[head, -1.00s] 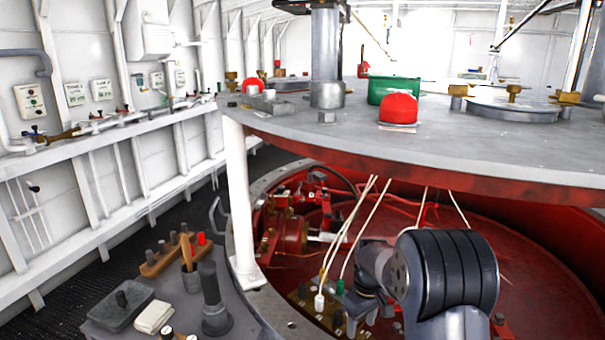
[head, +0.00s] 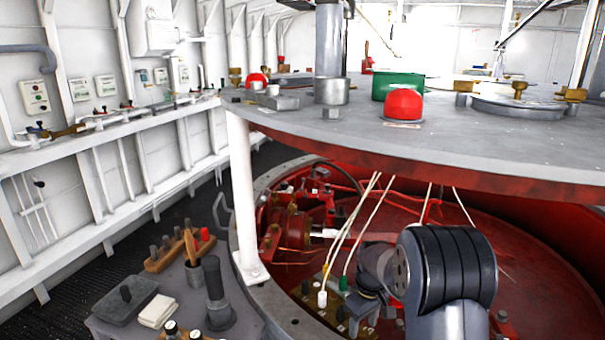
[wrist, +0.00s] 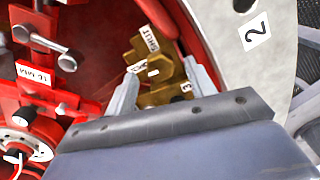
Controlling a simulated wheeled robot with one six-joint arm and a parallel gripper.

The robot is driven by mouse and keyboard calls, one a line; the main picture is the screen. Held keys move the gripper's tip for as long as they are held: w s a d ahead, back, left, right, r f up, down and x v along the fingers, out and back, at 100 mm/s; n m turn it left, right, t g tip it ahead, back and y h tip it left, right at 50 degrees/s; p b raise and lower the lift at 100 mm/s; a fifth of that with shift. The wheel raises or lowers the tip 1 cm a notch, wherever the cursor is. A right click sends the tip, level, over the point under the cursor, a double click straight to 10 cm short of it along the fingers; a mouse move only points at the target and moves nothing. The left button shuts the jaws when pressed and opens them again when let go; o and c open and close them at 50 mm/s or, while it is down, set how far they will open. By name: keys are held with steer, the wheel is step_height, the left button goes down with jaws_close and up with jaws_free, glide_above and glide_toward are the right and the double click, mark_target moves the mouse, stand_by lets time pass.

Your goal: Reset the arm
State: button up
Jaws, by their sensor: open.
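My arm (head: 445,270) reaches down over the red well below the raised grey deck plate, in the lower right of the head view. My gripper (wrist: 161,82) shows in the wrist view with its two pale fingers apart. Nothing is seen held between them. A brass piece (wrist: 152,62) with white labels, one reading SHUT and one reading 3, lies beyond and partly behind the fingers. I cannot tell whether the fingers touch it. In the head view my gripper's fingers are hidden by the arm.
The raised deck plate (head: 290,118) overhangs the well, with a white post (head: 243,190) at its left. Pale cords (head: 350,232) hang beside my arm. Red fittings (wrist: 45,85) lie left of my gripper. A grey bench (head: 183,292) with tools stands at lower left.

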step_height(320, 180, up, 9)
step_height(320, 180, down, 11)
steer(key=shift+s+r, duration=0.1)
steer(key=shift+r, duration=0.1)
steer(key=shift+r+m, duration=0.15)
steer(key=shift+m, duration=0.25)
steer(key=shift+m+p, duration=0.3)
steer(key=shift+m, duration=0.5)
steer(key=m+p, duration=0.1)
steer(key=m, duration=0.5)
steer(key=m+p, duration=0.2)
steer(key=m, duration=0.3)
steer(key=m+p, duration=0.2)
steer(key=m, duration=0.2)
steer(key=shift+r+m+t, duration=0.1)
steer(key=shift+m+t, duration=0.2)
step_height(320, 180, up, 4)
steer(key=shift+s+d+r+b, duration=0.1)
steer(key=shift+b, duration=0.2)
steer(key=shift+r, duration=0.1)
